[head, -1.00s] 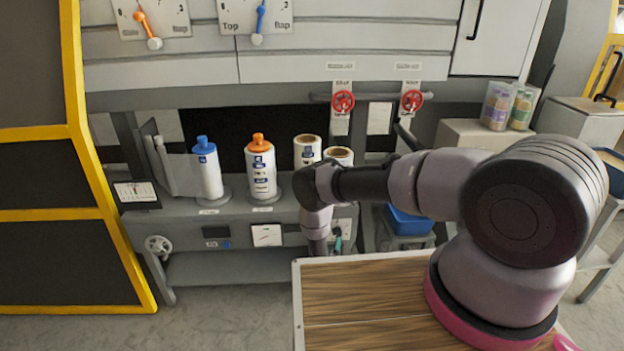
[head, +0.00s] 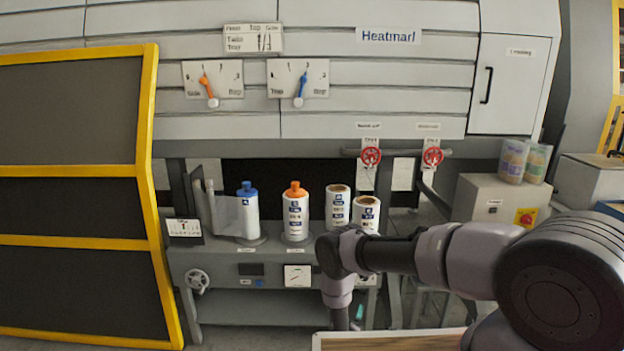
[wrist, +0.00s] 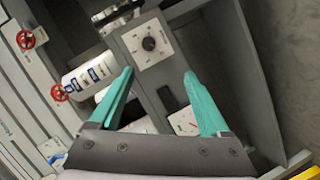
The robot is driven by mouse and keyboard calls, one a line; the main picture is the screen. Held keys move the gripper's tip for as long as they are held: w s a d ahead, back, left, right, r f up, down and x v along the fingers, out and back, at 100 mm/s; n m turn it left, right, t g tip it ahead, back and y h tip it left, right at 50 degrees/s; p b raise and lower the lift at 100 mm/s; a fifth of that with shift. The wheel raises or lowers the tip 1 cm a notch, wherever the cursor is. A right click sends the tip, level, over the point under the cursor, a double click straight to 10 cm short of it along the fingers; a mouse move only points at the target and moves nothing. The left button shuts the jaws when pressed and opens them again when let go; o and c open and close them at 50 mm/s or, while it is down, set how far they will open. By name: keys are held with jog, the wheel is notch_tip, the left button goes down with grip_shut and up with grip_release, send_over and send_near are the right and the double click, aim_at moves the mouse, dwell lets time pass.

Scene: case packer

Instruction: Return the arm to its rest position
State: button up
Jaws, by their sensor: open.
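My gripper (wrist: 158,76) shows in the wrist view with its two teal fingers spread apart and nothing between them. In the head view my arm reaches left from the lower right and bends down at the wrist, in front of the grey bench (head: 215,262). There the gripper is mostly hidden below my wrist; only a bit of teal shows. In the wrist view a panel with a black knob (wrist: 149,44) lies beyond the fingertips.
A blue-capped bottle (head: 248,214), an orange-capped bottle (head: 295,215) and two white rolls (head: 338,205) stand on the bench near my wrist. Red valve handles (head: 371,158) are above. A yellow-framed guard (head: 148,120) stands left. A wooden top (head: 390,341) lies below my arm.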

jog(key=w+a+r+m+g+y, duration=0.1)
jog(key=w+a+r+m, duration=0.1)
jog(key=w+r, duration=0.45)
jog(key=w+a+r+m, duration=0.15)
jog(key=w+r, duration=0.25)
jog(key=r, duration=0.6)
jog(key=w+a+r+m+g+y, duration=0.1)
jog(key=w+r+m, duration=0.1)
jog(key=w+r, duration=0.55)
notch_tip(320, 180, up, 29)
jog(key=s+d+m+g+y, duration=0.1)
jog(key=s+d+m+y, duration=0.1)
jog(key=m+y, duration=0.1)
jog(key=s+d+r+m+g+y, duration=0.1)
jog(key=s+d+r, duration=0.2)
jog(key=s+r, duration=0.75)
jog(key=s+d+r+m+g+y, duration=0.1)
jog(key=s+d+r, duration=0.3)
jog(key=s+r, duration=0.6)
jog(key=s+d+r+m+g, duration=0.1)
jog(key=s+d, duration=0.1)
jog(key=s, duration=1.1)
jog(key=s+d+r+m+g, duration=0.1)
jog(key=s+d+r, duration=0.1)
jog(key=s, duration=1)
jog(key=shift+s+d+r, duration=0.25)
jog(key=shift+s+d, duration=0.15)
jog(key=shift+d, duration=0.15)
